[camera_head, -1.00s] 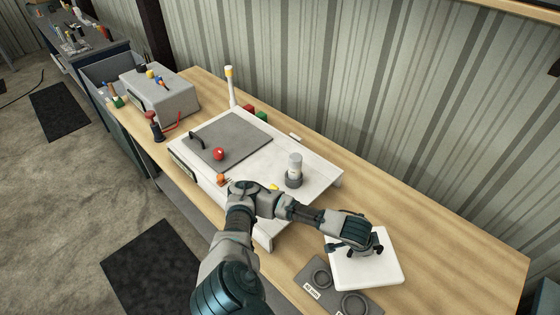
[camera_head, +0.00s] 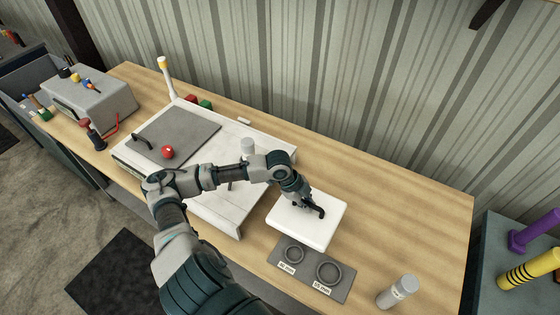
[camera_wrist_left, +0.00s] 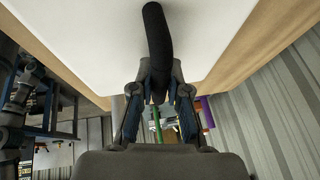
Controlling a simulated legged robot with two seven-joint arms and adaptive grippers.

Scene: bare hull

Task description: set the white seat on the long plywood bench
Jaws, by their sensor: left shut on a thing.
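The white seat (camera_head: 325,218) is a flat, rounded square slab with a black handle. In the head view it is over the right half of the long plywood bench (camera_head: 425,220), beside a grey plate with two rings. I cannot tell whether its underside touches the wood. My left gripper (camera_head: 306,203) is above the seat, shut on its black handle. The left wrist view shows the curved black handle (camera_wrist_left: 155,40) between the fingers (camera_wrist_left: 158,95), with the seat's white face (camera_wrist_left: 90,35) behind. My right gripper is not in view.
The grey ring plate (camera_head: 302,271) lies in front of the seat. A white unit (camera_head: 215,205) with a grey panel (camera_head: 190,130) stands to its left. Bare wood is free right of the seat.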

